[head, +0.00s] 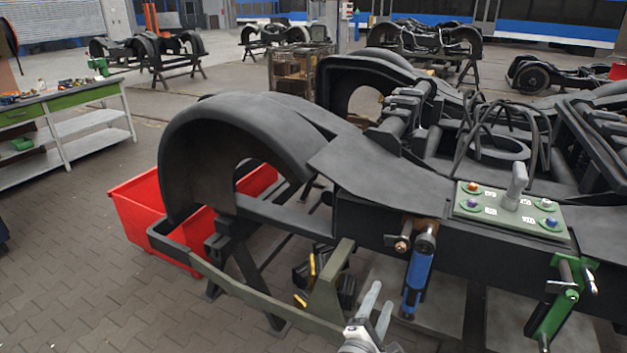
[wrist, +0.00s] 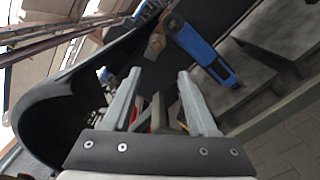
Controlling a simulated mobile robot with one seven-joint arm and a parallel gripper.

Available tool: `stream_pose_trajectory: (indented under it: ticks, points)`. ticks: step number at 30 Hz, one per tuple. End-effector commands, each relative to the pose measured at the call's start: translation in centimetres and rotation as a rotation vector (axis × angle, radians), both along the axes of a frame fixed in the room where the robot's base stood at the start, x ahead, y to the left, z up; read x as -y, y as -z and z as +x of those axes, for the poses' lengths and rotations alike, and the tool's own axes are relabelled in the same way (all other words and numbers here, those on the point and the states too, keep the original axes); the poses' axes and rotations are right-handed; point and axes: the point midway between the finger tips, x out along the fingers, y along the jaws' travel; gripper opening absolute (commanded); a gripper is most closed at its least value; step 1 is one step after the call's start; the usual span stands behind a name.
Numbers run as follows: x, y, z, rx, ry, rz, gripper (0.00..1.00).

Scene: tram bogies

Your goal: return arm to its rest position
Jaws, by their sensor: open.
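My gripper (head: 377,312) shows at the bottom middle of the head view, in front of the near side of the black tram bogie (head: 390,180). In the wrist view its two pale fingers (wrist: 156,98) stand apart, with nothing held between them. A blue cylinder (head: 419,272) hangs upright from the bogie frame, just right of my gripper and apart from it in the head view. The blue cylinder also shows in the wrist view (wrist: 203,52), beyond the right finger.
A green panel (head: 510,212) with coloured knobs and a grey handle lies on the bogie. A green clamp (head: 562,300) is at the right. A red bin (head: 150,222) stands under the left end. An olive bar (head: 270,305) runs close left of my gripper. A workbench (head: 60,125) stands far left.

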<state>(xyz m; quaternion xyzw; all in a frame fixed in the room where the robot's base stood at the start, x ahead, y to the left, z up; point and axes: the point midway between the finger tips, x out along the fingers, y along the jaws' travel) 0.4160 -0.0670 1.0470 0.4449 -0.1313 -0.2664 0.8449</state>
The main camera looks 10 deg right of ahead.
Motion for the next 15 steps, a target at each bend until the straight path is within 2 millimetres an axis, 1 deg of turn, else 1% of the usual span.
stream_pose_trajectory:
  ticks: [4,8,12,15]
  points:
    - [0.6,2.1,-0.6,-0.038,0.074,0.153,0.59]
    - [0.5,5.1,-1.8,-0.091,0.182,0.385,0.59]
    - [-0.9,7.7,-3.0,-0.145,0.297,0.642,0.59]
    - [-2.5,8.7,-3.6,-0.177,0.369,0.815,0.59]
